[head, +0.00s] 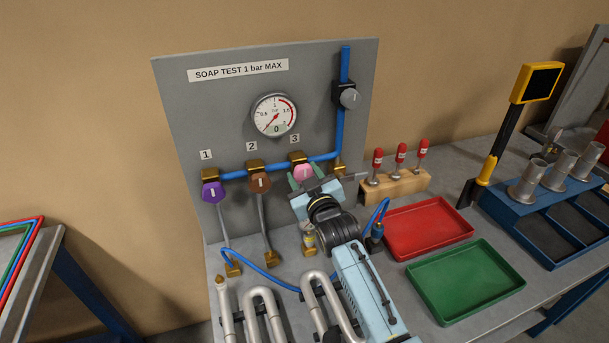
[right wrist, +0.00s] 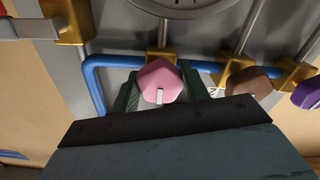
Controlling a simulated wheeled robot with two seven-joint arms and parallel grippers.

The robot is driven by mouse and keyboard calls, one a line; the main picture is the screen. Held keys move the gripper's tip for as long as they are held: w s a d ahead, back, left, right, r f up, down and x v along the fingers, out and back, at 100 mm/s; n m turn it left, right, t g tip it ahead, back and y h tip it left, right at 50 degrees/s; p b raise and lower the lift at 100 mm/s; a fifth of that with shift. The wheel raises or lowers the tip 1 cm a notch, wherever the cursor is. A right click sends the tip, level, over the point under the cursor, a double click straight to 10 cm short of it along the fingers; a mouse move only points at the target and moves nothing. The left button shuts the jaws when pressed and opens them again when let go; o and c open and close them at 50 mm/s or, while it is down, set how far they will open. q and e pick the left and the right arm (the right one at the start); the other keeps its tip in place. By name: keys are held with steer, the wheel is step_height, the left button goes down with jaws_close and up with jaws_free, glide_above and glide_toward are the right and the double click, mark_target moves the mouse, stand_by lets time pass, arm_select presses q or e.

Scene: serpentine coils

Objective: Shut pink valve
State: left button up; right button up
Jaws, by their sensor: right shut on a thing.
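The pink valve (head: 302,171) is the knob under label 3 on the blue pipe of the grey panel. In the right wrist view the pink knob (right wrist: 159,76) sits between the two green fingers, with a pale pointer mark lying up and down in that picture. My right gripper (head: 304,178) reaches up to it from the front and is shut on it. The gripper hides the lower part of the knob in the head view. My left gripper does not show.
The purple valve (head: 211,192) and brown valve (head: 260,183) stand to the left. A gauge (head: 274,115) is above, its needle near zero. Metal coils (head: 263,310) and a blue hose (head: 265,272) lie below. Red (head: 428,228) and green (head: 465,282) trays lie right.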

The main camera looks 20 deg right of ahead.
steer(key=o, duration=1)
steer(key=shift+s, duration=0.1)
steer(key=s, duration=1.3)
steer(key=shift+d+b, duration=0.2)
steer(key=shift+b, duration=0.1)
steer(key=shift+s, duration=0.1)
